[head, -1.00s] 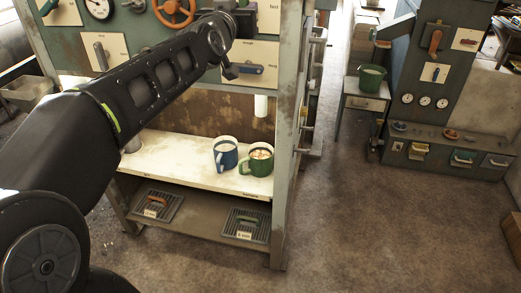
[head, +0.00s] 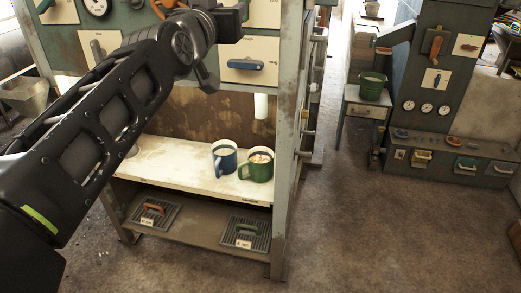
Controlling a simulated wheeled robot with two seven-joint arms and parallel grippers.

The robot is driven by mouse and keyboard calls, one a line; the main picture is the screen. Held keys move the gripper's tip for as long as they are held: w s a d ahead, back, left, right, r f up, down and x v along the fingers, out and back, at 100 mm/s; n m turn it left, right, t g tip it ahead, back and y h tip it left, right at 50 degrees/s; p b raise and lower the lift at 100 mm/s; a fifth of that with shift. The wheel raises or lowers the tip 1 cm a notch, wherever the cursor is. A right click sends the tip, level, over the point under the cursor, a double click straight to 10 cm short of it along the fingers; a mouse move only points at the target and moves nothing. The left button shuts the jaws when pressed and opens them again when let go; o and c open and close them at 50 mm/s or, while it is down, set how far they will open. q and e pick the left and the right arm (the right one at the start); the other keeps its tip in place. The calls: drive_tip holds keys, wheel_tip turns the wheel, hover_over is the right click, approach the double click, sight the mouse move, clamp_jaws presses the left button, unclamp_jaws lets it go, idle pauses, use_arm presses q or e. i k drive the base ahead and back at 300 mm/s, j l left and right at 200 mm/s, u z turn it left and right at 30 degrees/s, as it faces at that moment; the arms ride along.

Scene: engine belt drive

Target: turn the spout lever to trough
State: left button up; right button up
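A blue-handled lever (head: 245,65) lies roughly level on a cream plate on the machine's panel, above the white spout (head: 260,106). A grey lever (head: 97,48) stands nearly upright on another cream plate further left. The plate lettering is too small to read surely, so I cannot tell for certain which is the spout lever. My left arm crosses from the lower left. My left gripper (head: 232,22) is up and left of the blue lever, apart from it in the picture; its finger opening cannot be made out. My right gripper is not in view.
A blue mug (head: 224,158) and a green mug (head: 259,165) stand on the white shelf (head: 170,160) below. Two grated trays lie under it. A second machine (head: 435,80) and a green bucket (head: 372,87) are at the right. Open floor lies between.

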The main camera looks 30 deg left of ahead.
sight(247, 63)
drive_tip(key=u, duration=1.25)
